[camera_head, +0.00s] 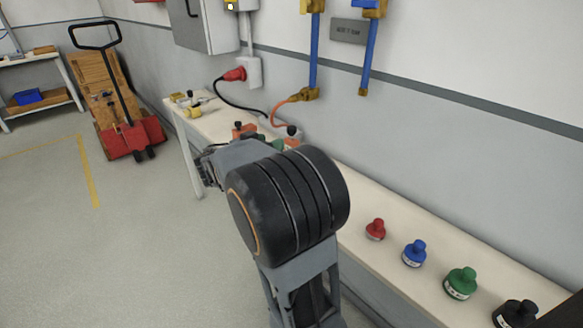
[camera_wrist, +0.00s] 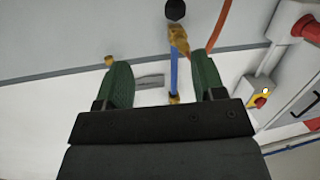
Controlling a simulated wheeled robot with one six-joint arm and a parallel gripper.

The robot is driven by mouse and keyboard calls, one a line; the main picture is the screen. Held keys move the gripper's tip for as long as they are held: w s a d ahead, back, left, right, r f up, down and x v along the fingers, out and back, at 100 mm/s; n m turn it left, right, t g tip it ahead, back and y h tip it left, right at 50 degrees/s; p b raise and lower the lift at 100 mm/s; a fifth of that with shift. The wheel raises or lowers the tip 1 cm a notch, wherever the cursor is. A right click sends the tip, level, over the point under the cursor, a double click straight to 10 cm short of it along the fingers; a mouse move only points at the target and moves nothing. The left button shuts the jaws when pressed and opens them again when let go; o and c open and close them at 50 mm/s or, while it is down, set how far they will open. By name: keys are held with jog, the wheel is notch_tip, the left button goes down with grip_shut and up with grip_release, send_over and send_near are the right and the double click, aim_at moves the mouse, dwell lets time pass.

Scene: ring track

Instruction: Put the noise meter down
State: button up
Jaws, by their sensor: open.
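In the wrist view my gripper (camera_wrist: 163,78) has its two green fingers spread wide, with nothing between them but the wall and a blue pipe behind. A dark round knob (camera_wrist: 175,10) shows at the top edge there, beyond the fingertips; its body is cut off. In the head view an orange item with a dark round top (camera_head: 291,131) stands on the bench (camera_head: 404,262), just beyond my arm and partly hidden. A similar orange item (camera_head: 244,131) is to its left. I cannot tell which, if either, is the noise meter. My arm hides most of the gripper there.
Red (camera_head: 375,230), blue (camera_head: 414,254), green (camera_head: 460,284) and black (camera_head: 515,314) knobbed pieces stand along the bench at right. Yellow items (camera_head: 190,105) lie at its far end. A pallet truck (camera_head: 133,138) stands at left. The floor left of the bench is clear.

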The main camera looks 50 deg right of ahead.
aim_at(295, 125)
jog(key=shift+m+t+h, duration=0.4)
jog(key=shift+m+h, duration=0.1)
jog(key=shift+h, duration=0.1)
jog(key=shift+w+d+f+p, duration=0.2)
jog(key=shift+w+d, duration=0.45)
jog(key=shift+d, duration=1.85)
jog(key=shift+w+d+f+p, duration=0.25)
jog(key=shift+w+d, duration=0.35)
jog(key=shift+d, duration=1.9)
jog(key=shift+w+d+f+p, duration=0.2)
jog(key=shift+w+d, duration=0.45)
jog(key=shift+d, duration=1.85)
grip_shut()
